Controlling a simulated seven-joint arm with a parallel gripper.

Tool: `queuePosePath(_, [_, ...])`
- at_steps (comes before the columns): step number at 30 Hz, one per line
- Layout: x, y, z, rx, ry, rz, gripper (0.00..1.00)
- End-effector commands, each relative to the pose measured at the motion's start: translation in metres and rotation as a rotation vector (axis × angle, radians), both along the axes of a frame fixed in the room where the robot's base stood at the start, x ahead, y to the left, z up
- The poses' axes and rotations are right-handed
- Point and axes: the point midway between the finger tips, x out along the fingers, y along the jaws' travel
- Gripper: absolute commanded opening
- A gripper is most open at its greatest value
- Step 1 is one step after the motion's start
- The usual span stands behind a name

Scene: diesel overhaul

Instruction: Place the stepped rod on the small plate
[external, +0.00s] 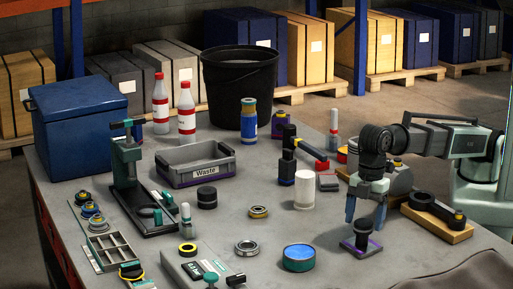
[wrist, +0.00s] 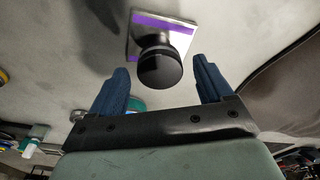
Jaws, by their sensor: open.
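The stepped rod (external: 361,232) is dark, with a wide round end, and stands on the small plate (external: 375,245), a square with purple strips along its edges. In the wrist view the rod (wrist: 164,68) shows its dark round top, and the plate (wrist: 170,22) lies beneath it. My gripper (external: 366,216) points down above the rod in the external view. Its two blue fingers are apart, with nothing held between them. In the wrist view my gripper (wrist: 160,68) has the rod's top showing between its fingertips, apart from both.
A round blue-topped tin (external: 299,257) stands to the left, and a white cylinder (external: 304,190) farther back. A dark cloth (external: 470,275) covers the front right corner. Bare table lies around the plate.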

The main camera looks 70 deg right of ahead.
Motion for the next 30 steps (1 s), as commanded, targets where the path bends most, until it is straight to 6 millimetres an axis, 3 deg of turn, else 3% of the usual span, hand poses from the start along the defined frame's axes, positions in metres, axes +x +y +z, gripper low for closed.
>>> queuePosePath(15, [-0.002,-0.008,0.079,0.001,0.000,0.000,0.80])
queuePosePath(22, [-0.003,-0.011,0.094,0.000,0.000,0.000,0.80])
queuePosePath(30, [-0.004,-0.011,0.097,-0.001,0.000,0.000,0.80])
